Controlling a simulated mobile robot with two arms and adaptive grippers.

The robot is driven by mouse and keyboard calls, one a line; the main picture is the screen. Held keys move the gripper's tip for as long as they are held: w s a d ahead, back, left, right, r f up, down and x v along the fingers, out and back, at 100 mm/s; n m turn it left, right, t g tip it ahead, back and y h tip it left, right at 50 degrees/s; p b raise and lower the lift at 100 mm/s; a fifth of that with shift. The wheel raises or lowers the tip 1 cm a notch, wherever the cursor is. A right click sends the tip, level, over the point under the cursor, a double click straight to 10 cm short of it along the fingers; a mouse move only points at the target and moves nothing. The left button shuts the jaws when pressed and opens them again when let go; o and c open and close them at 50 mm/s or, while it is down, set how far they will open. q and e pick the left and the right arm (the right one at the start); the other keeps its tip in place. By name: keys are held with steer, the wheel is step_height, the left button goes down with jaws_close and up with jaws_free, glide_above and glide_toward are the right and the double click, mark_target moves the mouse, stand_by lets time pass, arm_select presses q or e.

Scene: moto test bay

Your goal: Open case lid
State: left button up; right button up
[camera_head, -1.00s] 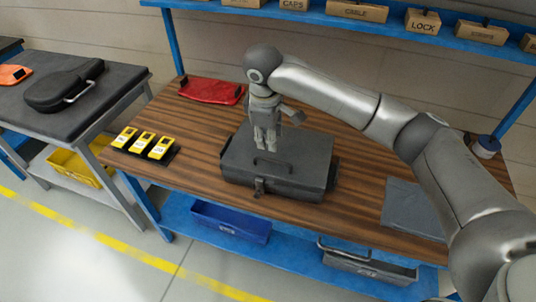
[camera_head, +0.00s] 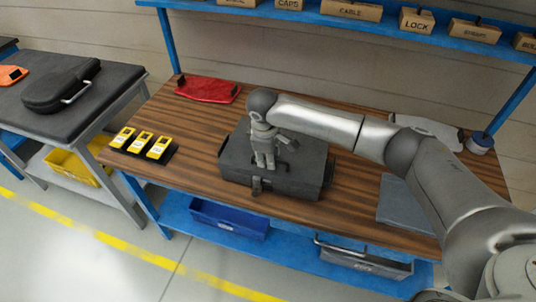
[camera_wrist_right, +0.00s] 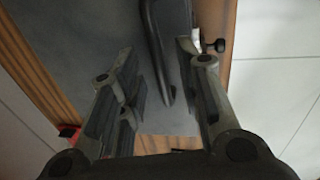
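The dark grey case (camera_head: 312,160) lies shut on the wooden workbench, with a latch (camera_head: 257,187) at its front edge. My right gripper (camera_head: 266,165) points down over the front middle of the lid and partly hides the case's handle. In the right wrist view, the right gripper (camera_wrist_right: 156,55) is open. Its two fingers are apart on either side of the dark curved handle (camera_wrist_right: 158,62), and I cannot tell whether either touches it. My left gripper is not in view.
Yellow devices (camera_head: 142,143) stand left of the case, and a red pouch (camera_head: 208,89) lies behind them. A grey flat item (camera_head: 402,203) lies to the right. A blue shelf (camera_head: 380,22) with labelled boxes spans the back. Another table (camera_head: 75,110) stands at the left.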

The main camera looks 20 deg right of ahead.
jaws_close()
steer(key=shift+r, duration=0.1)
